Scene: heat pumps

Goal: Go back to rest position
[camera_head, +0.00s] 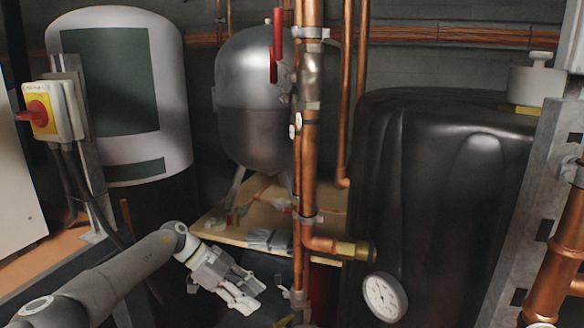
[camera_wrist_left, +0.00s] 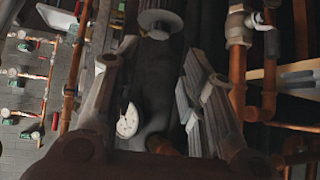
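My left gripper (camera_head: 251,295) is at the lower middle of the head view, at the end of my grey left arm, which comes in from the lower left. Its fingers are spread with nothing between them. In the left wrist view the two fingers of my left gripper (camera_wrist_left: 150,78) stand wide apart, with a round white gauge (camera_wrist_left: 128,121) and dark surfaces behind the gap. The fingers appear clear of the pipes. My right gripper shows in neither view.
A vertical copper pipe (camera_head: 310,150) with a red lever (camera_head: 277,45) rises right of my gripper. A gauge (camera_head: 385,297) and black tank (camera_head: 440,180) stand farther right. A silver tank (camera_head: 250,95), white cylinder (camera_head: 165,90) and red-yellow switch (camera_head: 42,113) are behind or left.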

